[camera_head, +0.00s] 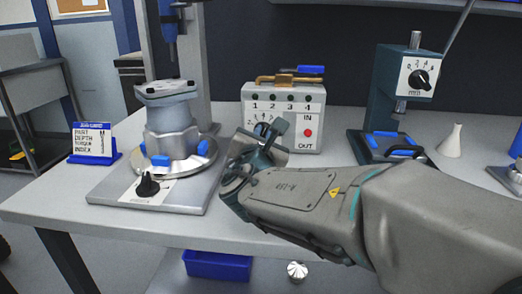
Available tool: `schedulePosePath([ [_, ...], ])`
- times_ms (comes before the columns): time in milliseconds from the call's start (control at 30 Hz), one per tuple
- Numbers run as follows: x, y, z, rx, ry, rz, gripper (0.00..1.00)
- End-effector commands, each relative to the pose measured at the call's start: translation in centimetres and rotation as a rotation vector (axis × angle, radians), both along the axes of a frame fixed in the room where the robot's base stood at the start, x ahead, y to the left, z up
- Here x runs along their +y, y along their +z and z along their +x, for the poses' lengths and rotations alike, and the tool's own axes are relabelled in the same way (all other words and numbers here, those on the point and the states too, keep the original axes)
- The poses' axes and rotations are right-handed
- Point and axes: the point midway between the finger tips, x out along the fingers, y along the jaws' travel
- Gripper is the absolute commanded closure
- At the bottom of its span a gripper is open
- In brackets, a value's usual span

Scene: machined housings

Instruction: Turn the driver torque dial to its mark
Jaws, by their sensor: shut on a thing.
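My gripper (262,139) is at the front of the grey control box (285,96), low on its left side. It is shut on what appears to be the box's dial, which the fingers mostly hide. Part of a dark-marked scale (262,128) shows just above the fingers. I cannot read the dial's pointer or its mark. The box carries the numbers 1 to 4, IN and OUT labels and a red button (307,132). The blue driver (168,22) hangs at the upper left, above the housing.
A grey machined housing (171,125) stands on a round fixture left of my gripper, with a black knob (148,185) on its base plate. A label stand (92,142) is further left. A teal press (408,75) and white funnel (451,141) stand right. A brass tool (285,79) tops the box.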

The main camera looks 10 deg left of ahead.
Motion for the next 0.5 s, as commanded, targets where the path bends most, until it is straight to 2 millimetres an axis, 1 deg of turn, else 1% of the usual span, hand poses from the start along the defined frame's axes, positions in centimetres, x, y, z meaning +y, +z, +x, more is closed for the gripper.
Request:
schedulePosePath([
  [33, 0.02, -0.51, -0.04, 0.002, 0.001, 0.025, 1.0],
  [300, -0.01, -0.32, -0.01, 0.009, 0.001, 0.105, 1.0],
  [500, 0.0, -0.2, -0.02, 0.011, 0.002, 0.121, 1.0],
])
